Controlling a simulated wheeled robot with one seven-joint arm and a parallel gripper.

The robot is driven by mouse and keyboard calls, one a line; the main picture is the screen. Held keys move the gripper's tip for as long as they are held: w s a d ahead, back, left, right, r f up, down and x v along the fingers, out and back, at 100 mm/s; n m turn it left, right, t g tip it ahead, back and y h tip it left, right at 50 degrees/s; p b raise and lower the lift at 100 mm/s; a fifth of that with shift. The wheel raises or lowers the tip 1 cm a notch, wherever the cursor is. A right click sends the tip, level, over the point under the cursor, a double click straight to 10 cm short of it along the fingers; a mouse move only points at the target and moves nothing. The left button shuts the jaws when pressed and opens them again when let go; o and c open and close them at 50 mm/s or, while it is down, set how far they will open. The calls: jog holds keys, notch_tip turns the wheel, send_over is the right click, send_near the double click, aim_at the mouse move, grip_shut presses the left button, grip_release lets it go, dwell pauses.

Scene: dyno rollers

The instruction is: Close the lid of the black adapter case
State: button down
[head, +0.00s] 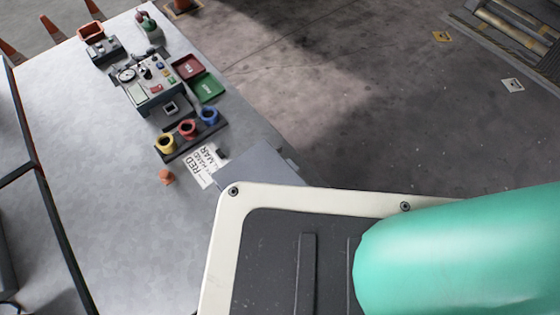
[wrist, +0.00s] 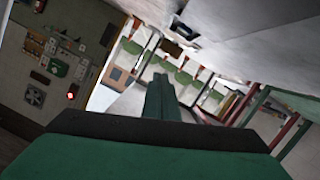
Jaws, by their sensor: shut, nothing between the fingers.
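A flat dark grey panel (head: 255,166) with small tabs on its right side lies at the table's near right edge in the head view. It may be the adapter case or its lid, but I cannot tell; my own body hides its near part. My gripper (wrist: 160,82) shows in the wrist view with its green fingers together and nothing between them. It points at a tilted view of the room, and no case is recognisable there. The head view shows only a teal part of my arm, at the lower right, not the gripper.
The grey table (head: 110,190) holds a control box (head: 152,88), red and green trays (head: 207,88), a rack of coloured rings (head: 188,133), a printed sheet (head: 203,165) and a small orange piece (head: 166,176). The table's left part is clear. Open floor lies right.

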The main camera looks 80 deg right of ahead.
jog(key=s+a+r, duration=0.3)
jog(key=a+r, duration=0.1)
jog(key=a, duration=0.4)
jog(key=shift+s+a, duration=0.15)
jog(key=shift+s, duration=0.25)
jog(key=shift+r, duration=0.15)
jog(key=w+a+r+n+t+y, duration=0.25)
jog(key=w+a+r+y, duration=0.35)
jog(key=a, duration=0.5)
jog(key=w+a+r+n+t+y, duration=0.2)
jog(key=w+a+r+n+y, duration=0.15)
jog(key=a+r, duration=0.7)
jog(key=a+r+y, duration=0.1)
jog(key=a+r, duration=0.2)
jog(key=r, duration=0.3)
jog(key=a+r+t+y, duration=0.1)
jog(key=a+r, duration=0.3)
jog(key=r, duration=0.3)
jog(key=shift+w+a, duration=0.2)
jog(key=shift+y, duration=0.25)
